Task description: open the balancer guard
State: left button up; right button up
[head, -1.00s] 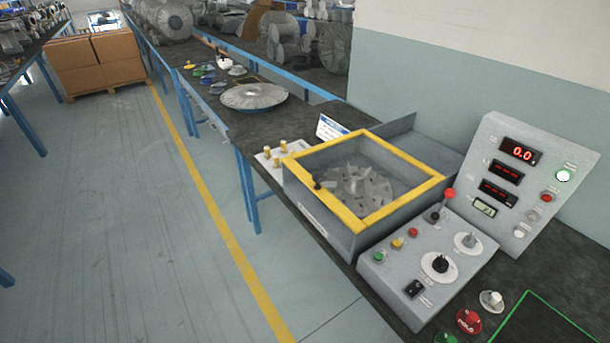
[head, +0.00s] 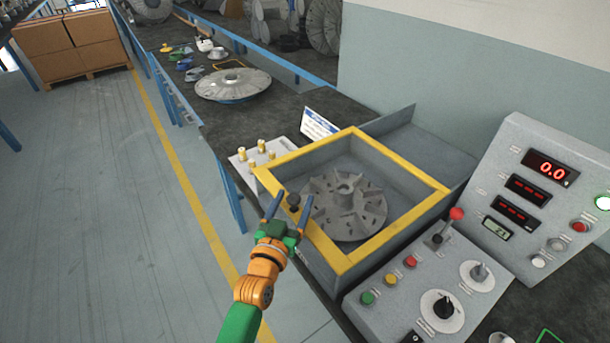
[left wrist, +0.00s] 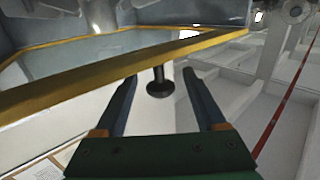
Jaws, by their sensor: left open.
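The balancer guard (head: 398,166) is a yellow-framed lid lying flat and closed on the grey balancer box. A finned grey rotor (head: 345,205) shows inside through it. A small dark knob (head: 293,200) sticks up from the guard's front-left frame bar. My left gripper (head: 291,207) is open at this knob. In the left wrist view the knob (left wrist: 160,87) appears between the two spread fingers (left wrist: 160,78) of my left gripper, below the yellow bar (left wrist: 100,82). I cannot tell whether a finger touches it. My right gripper is not in view.
A control box (head: 430,290) with buttons and a red-tipped lever (head: 456,214) stands right of the guard, below a tilted display panel (head: 535,195). A plate with brass pegs (head: 250,160) and a large disc (head: 232,84) lie beyond on the bench.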

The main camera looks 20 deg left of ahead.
aim_at(296, 193)
pick_arm(q)
jog(key=shift+w+r, duration=0.2)
jog(key=shift+r, duration=0.5)
jog(key=shift+w, duration=0.35)
jog(key=shift+w+f, duration=0.15)
jog(key=shift+w, duration=0.4)
jog(key=shift+w+f, duration=0.15)
jog(key=shift+w, duration=0.35)
jog(key=shift+w+f, duration=0.1)
jog(key=shift+w, duration=0.2)
jog(key=shift+s, duration=0.15)
jog(key=shift+c, duration=0.4)
jog(key=shift+s+r, duration=0.15)
jog(key=shift+r, duration=0.05)
jog(key=c, duration=0.4)
grip_shut()
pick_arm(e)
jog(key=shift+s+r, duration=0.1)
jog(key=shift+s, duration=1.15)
